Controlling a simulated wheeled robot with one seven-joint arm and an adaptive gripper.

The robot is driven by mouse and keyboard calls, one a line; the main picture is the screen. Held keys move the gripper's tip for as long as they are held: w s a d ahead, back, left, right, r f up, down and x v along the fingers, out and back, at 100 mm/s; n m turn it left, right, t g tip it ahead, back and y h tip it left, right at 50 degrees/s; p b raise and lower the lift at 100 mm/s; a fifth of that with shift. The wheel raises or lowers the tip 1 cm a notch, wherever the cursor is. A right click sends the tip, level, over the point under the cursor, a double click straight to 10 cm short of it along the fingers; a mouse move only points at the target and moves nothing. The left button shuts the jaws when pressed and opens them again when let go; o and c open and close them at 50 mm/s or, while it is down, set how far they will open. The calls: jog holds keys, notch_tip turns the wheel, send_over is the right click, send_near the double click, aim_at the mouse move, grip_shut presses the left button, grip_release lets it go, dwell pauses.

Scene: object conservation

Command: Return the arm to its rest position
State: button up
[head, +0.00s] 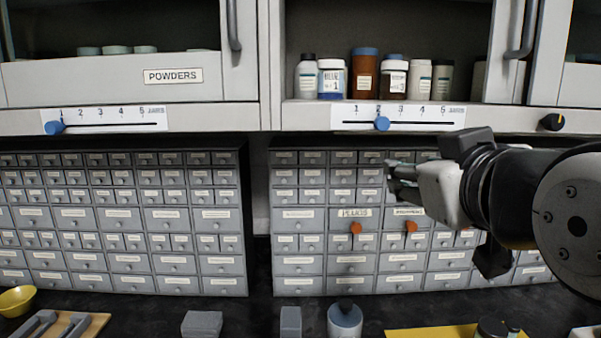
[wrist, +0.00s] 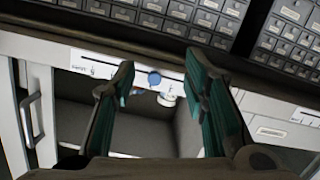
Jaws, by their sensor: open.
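My gripper (head: 400,178) is at the right of the head view, raised in front of the right drawer cabinet (head: 298,263). My arm reaches in from the right edge. In the wrist view my gripper (wrist: 160,82) shows two teal-padded fingers spread apart with nothing between them. Beyond the fingers are the shelf edge with a blue slider knob (wrist: 154,78) and an open cupboard. The knob also shows in the head view (head: 382,123), above and left of my gripper. The arm hides part of the right-hand drawers.
A left drawer cabinet (head: 120,265) stands beside the right one. Bottles, including a brown jar (head: 364,75), stand in the open upper cupboard. The dark counter holds a yellow bowl (head: 16,300), a wooden tray (head: 95,325), grey blocks (head: 202,324) and a yellow mat (head: 430,332).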

jog(key=s+d+f+m+g+p, duration=0.1)
jog(key=s+d+f+m+g, duration=0.2)
jog(key=s+f+g, duration=0.8)
jog(key=s+f, duration=0.5)
jog(key=f, duration=0.1)
jog(key=shift+d+f+g, duration=0.25)
jog(key=shift+f+g, duration=0.05)
jog(key=shift+f, duration=0.05)
jog(key=shift+s, duration=0.1)
dwell(1.8)
